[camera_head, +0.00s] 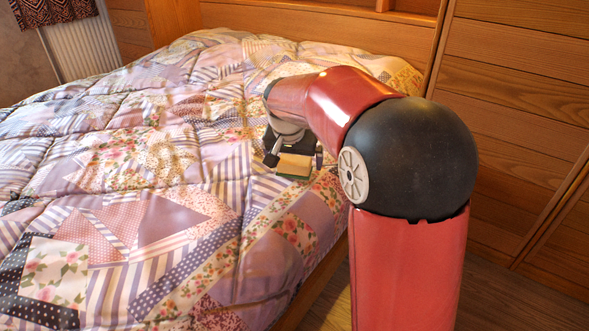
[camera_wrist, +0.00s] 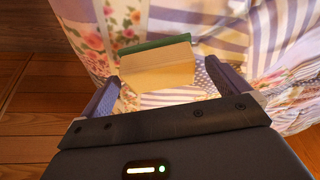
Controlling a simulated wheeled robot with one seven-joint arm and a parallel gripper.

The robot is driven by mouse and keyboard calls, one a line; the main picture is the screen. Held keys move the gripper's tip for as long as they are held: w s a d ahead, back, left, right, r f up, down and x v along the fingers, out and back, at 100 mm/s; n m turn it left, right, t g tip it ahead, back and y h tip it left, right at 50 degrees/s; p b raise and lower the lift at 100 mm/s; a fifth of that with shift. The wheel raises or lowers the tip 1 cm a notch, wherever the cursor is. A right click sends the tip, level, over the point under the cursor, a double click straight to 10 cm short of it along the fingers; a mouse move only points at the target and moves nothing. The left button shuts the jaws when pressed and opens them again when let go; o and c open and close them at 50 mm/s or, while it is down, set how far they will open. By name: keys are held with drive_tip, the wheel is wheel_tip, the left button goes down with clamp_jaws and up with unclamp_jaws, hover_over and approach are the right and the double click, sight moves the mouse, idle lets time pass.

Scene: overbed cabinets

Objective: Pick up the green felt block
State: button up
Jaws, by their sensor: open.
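The green felt block has a tan body and a green layer along one side. It lies on the patchwork bedspread near the bed's right edge in the head view (camera_head: 294,168), its green layer low. In the wrist view the block (camera_wrist: 157,68) lies ahead of the palm, its green strip on the far side. My gripper (camera_head: 295,158) is open, with its fingers to the left and right of the block in the head view. In the wrist view my gripper (camera_wrist: 162,74) shows a gap between each finger and the block. I cannot tell how far above the bedspread the fingertips are.
The patchwork bedspread (camera_head: 130,215) is quilted and uneven, otherwise clear. A wooden headboard (camera_head: 310,35) stands behind the bed. A tall wooden cabinet (camera_head: 520,110) stands on the right. Wooden floor (camera_head: 505,290) shows beside the bed.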

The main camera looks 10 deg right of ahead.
sight(294, 160)
drive_tip(key=shift+w+d+f, duration=0.1)
drive_tip(key=shift+w+f, duration=0.1)
drive_tip(key=shift+f, duration=0.3)
drive_tip(key=c, duration=1.1)
drive_tip(key=shift+r, duration=0.1)
wheel_tip(294, 160, up, 20)
drive_tip(key=p, duration=0.5)
